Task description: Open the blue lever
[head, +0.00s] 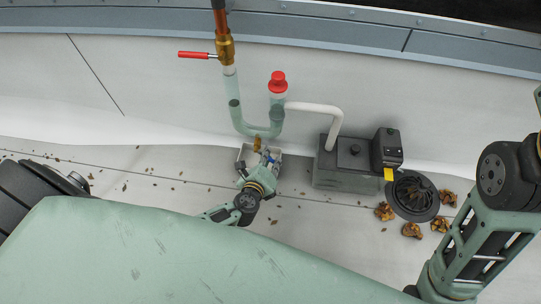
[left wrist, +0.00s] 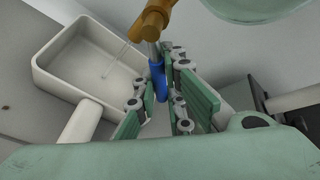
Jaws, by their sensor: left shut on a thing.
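The blue lever (left wrist: 158,82) hangs below a brass valve (left wrist: 152,22) in the left wrist view. My left gripper (left wrist: 163,98) is shut on the lever, with one green finger on each side of it. In the head view my left gripper (head: 260,165) is below the brass valve (head: 257,143), at the foot of the green pipe. The lever is mostly hidden there by the fingers. My right arm stands at the right edge of the head view; its gripper is out of the picture.
A white tray (left wrist: 62,58) lies left of the lever. A green U-shaped pipe (head: 236,115) has a red cap (head: 278,82) and a red lever (head: 193,55). A grey pump box (head: 340,170) stands right of my gripper, near a round drain (head: 412,197) and dry leaves (head: 411,230).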

